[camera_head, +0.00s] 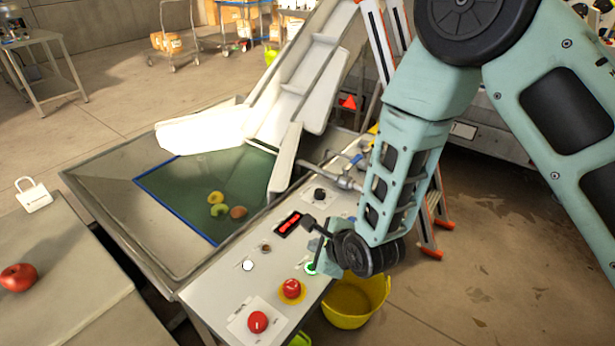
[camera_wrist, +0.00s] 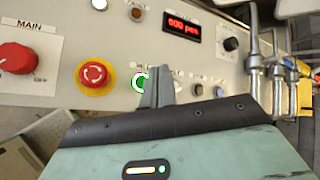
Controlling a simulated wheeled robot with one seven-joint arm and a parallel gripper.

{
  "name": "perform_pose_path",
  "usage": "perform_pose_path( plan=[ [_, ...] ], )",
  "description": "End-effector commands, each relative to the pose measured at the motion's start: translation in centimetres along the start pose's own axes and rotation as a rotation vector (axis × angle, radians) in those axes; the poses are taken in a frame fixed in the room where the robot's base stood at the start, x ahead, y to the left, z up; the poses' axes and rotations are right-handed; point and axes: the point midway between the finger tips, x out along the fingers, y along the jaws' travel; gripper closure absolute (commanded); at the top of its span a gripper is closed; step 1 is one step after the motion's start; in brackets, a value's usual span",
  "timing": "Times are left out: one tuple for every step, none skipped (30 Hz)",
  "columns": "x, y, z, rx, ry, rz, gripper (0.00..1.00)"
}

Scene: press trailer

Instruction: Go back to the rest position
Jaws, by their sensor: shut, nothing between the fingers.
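My gripper (camera_head: 318,258) is above the control panel (camera_head: 228,290), close to a green-lit button (camera_head: 311,268). In the wrist view, the fingers of my gripper (camera_wrist: 157,88) are together and empty, and they partly cover the green button (camera_wrist: 139,82). I cannot tell whether the fingertips touch the button. My arm comes down from the upper right in the head view.
The panel carries a red emergency button (camera_wrist: 95,75), a red main knob (camera_wrist: 15,58) and a red display (camera_wrist: 183,27). Metal pipes (camera_wrist: 254,75) stand at its right end. A yellow bucket (camera_head: 352,302) is beside the panel. A fruit basin (camera_head: 110,182) lies left.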

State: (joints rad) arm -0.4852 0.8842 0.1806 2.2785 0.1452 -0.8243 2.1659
Motion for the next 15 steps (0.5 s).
perform_pose_path(
  plan=[
    [0.0,0.0,0.0,0.000,0.000,0.000,1.00],
    [0.0,0.0,0.0,0.000,0.000,0.000,1.00],
    [-0.2,-0.1,0.2,-0.018,0.001,0.005,1.00],
    [-0.5,-0.1,0.4,-0.038,0.003,0.012,1.00],
    [-0.8,-0.2,0.7,-0.068,0.004,0.021,1.00],
    [-1.4,-0.3,1.1,-0.122,0.007,0.039,1.00],
    [-2.0,-0.4,1.4,-0.173,0.010,0.056,1.00],
    [-2.8,-0.5,1.8,-0.234,0.012,0.076,1.00],
    [-3.9,-0.5,2.3,-0.325,0.015,0.109,1.00],
    [-4.8,-0.5,2.7,-0.401,0.015,0.136,1.00],
    [-5.8,-0.4,3.0,-0.482,0.013,0.164,1.00],
    [-7.3,-0.3,3.5,-0.593,0.009,0.203,1.00],
    [-8.3,-0.2,3.7,-0.677,0.003,0.232,1.00],
    [-9.4,-0.1,4.0,-0.760,-0.004,0.263,1.00],
    [-11.0,0.1,4.2,-0.872,-0.016,0.302,1.00]
  ],
)
